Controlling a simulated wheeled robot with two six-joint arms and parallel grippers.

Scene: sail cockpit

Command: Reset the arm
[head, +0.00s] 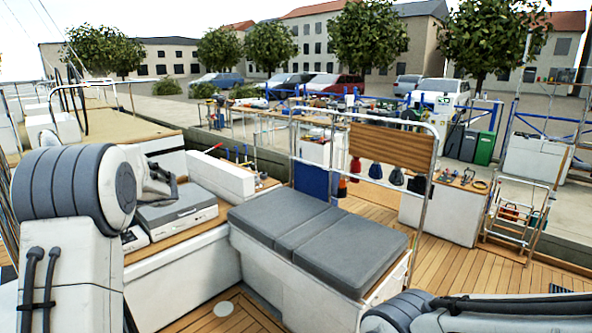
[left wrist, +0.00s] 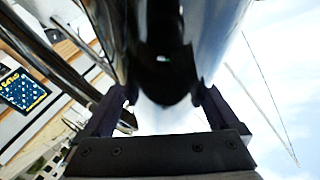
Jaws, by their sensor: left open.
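My left gripper (left wrist: 164,95) is in the left wrist view, with its two dark fingers set apart. A large glossy dark and silvery shape (left wrist: 165,45) fills the space between and beyond the fingers. I cannot tell what it is or whether the fingers touch it.
A grey cushioned bench (head: 318,245) stands ahead in the cockpit. A white locker with a grey lidded box (head: 178,210) is left of it. A metal rail frame with a wooden panel (head: 390,147) stands behind. A white cabinet (head: 440,214) bears small items. Wooden deck (head: 470,255) lies clear at the right.

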